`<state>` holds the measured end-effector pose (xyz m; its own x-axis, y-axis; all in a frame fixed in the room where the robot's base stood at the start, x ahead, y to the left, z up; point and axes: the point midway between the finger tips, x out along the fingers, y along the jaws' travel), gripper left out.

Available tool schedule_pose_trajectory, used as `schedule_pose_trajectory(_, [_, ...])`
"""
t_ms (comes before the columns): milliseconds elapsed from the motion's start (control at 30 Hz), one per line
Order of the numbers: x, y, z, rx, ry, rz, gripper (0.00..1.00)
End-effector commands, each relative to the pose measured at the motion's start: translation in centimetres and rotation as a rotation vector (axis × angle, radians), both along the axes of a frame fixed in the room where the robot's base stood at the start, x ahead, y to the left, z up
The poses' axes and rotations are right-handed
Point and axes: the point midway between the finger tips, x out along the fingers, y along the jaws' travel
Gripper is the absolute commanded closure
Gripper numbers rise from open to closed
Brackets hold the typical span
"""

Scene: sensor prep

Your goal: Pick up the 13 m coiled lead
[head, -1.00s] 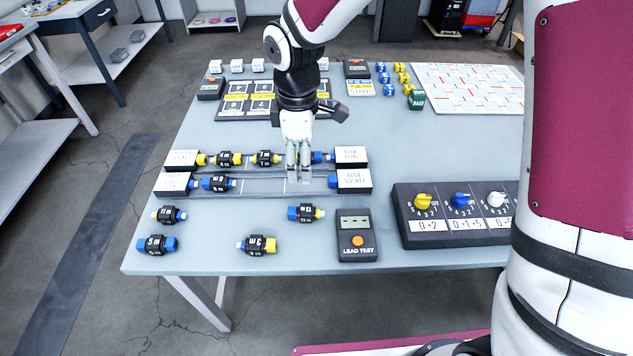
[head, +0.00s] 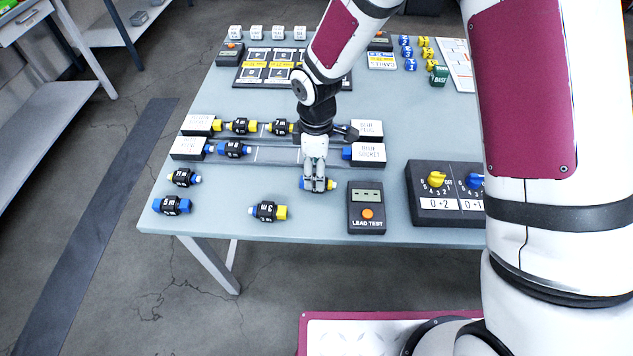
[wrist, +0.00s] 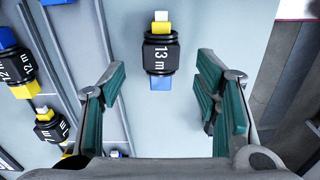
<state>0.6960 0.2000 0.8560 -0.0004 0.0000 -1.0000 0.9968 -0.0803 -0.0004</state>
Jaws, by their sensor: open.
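The 13 m coiled lead (wrist: 161,57) has a black body with white lettering, a blue end and a yellow end with a white tip. In the wrist view it lies between the two teal-padded fingers of my gripper (wrist: 162,85), with a visible gap on each side. My gripper is open and empty.
The lead tester (head: 366,208) stands close to the right of my gripper, with a knob box (head: 440,205) beyond. Another lead (head: 268,211) lies to the left. Behind is a rack holding leads between white-labelled blocks (head: 368,153). The front table strip between the loose leads is clear.

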Motion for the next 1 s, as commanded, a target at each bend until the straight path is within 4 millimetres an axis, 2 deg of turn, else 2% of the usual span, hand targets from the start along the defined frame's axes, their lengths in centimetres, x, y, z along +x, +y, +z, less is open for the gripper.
schedule_pose_trajectory(100, [-0.2,-0.1,-1.8,-0.002,0.002,0.002,0.43])
schedule_pose_trajectory(200, [-0.2,0.0,-2.6,0.000,0.001,0.002,0.43])
schedule_pose_trajectory(467, [-0.1,-0.1,-2.9,0.000,0.000,0.001,0.43])
schedule_pose_trajectory(567, [-0.1,-0.1,-2.9,0.000,0.000,0.001,0.61])
schedule_pose_trajectory(700, [-0.1,-0.1,-2.9,0.000,0.000,0.001,0.93])
schedule_pose_trajectory(733, [-0.1,-0.1,-2.9,0.000,0.000,0.001,0.96])
schedule_pose_trajectory(1000, [-0.1,-0.1,-2.8,0.000,-0.001,0.001,0.96])
